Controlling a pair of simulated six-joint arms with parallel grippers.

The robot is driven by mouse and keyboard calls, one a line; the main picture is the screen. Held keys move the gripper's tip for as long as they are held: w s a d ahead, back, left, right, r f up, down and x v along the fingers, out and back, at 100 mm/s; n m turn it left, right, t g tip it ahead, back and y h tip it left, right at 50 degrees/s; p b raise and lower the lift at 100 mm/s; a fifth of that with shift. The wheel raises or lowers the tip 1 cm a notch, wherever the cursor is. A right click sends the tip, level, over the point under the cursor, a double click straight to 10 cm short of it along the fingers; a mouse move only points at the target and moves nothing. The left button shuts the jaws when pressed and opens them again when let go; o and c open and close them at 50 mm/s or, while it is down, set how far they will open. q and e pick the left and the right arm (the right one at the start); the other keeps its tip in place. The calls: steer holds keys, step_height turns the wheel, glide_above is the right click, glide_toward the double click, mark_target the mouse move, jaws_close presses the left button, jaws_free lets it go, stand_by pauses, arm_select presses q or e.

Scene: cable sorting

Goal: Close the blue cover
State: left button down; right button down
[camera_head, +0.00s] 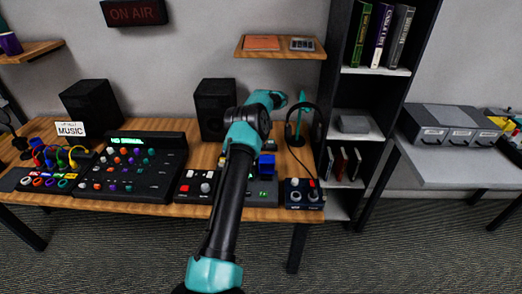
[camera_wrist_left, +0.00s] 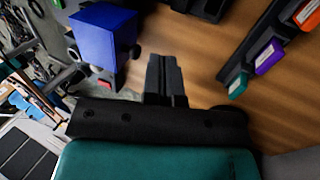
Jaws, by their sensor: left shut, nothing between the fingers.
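The blue cover (camera_head: 267,160) stands raised above a dark device (camera_head: 263,190) at the right part of the wooden desk. In the left wrist view it is a blue block (camera_wrist_left: 103,38) at upper left. My left gripper (camera_wrist_left: 165,62) is shut and empty, with a visible gap between it and the blue block. In the head view a teal and black arm of mine reaches up from the bottom middle, just left of the cover. Its gripper cannot be made out there, and the arm hides part of the device. My right gripper is not in view.
A control box with a red switch (camera_head: 303,197) stands right of the device, and headphones (camera_head: 303,127) stand behind. A dark shelf (camera_head: 345,165) stands beyond the desk's right end.

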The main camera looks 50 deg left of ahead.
arm_select(q)
steer(key=shift+s+d+f, duration=0.35)
steer(key=shift+s+d, duration=0.25)
steer(key=shift+s+d+f, duration=0.3)
steer(key=shift+s+d, duration=0.25)
steer(key=shift+d, duration=0.05)
steer(key=shift+s+d+f, duration=0.35)
steer(key=shift+s+d, duration=0.25)
steer(key=shift+d, duration=0.1)
